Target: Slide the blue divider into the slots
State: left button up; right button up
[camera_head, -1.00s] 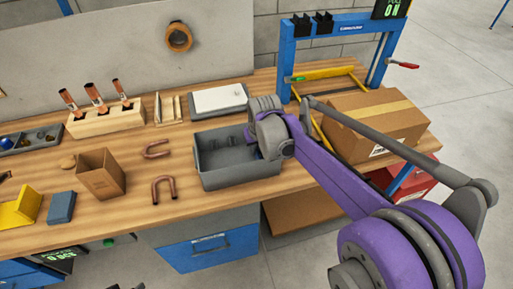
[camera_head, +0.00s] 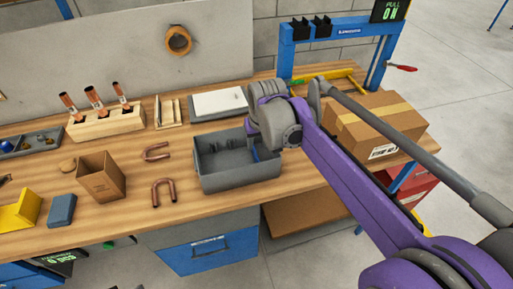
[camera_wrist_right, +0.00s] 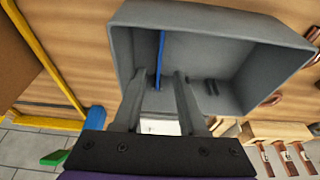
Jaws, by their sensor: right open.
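The blue divider (camera_wrist_right: 161,55) stands as a thin strip inside the grey bin (camera_wrist_right: 255,27), near the bin's left wall in the right wrist view. In the head view only a small blue sliver of the divider (camera_head: 255,154) shows at the right end of the bin (camera_head: 240,182). My right gripper (camera_wrist_right: 159,78) is open, its two fingers on either side of the divider's near end and apart from it. I cannot tell how deep the divider sits. Dark slot ribs (camera_wrist_right: 211,88) show on the bin wall. My left gripper is not in view.
A cardboard box (camera_head: 375,122) and a blue press frame (camera_head: 340,30) stand right of and behind the bin. Copper U-tubes (camera_head: 163,192) lie left of it. A grey tray with a white top (camera_head: 218,101) lies behind.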

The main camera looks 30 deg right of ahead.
jog(key=v, duration=0.3)
jog(key=shift+s+r, duration=0.15)
jog(key=shift+r, duration=0.2)
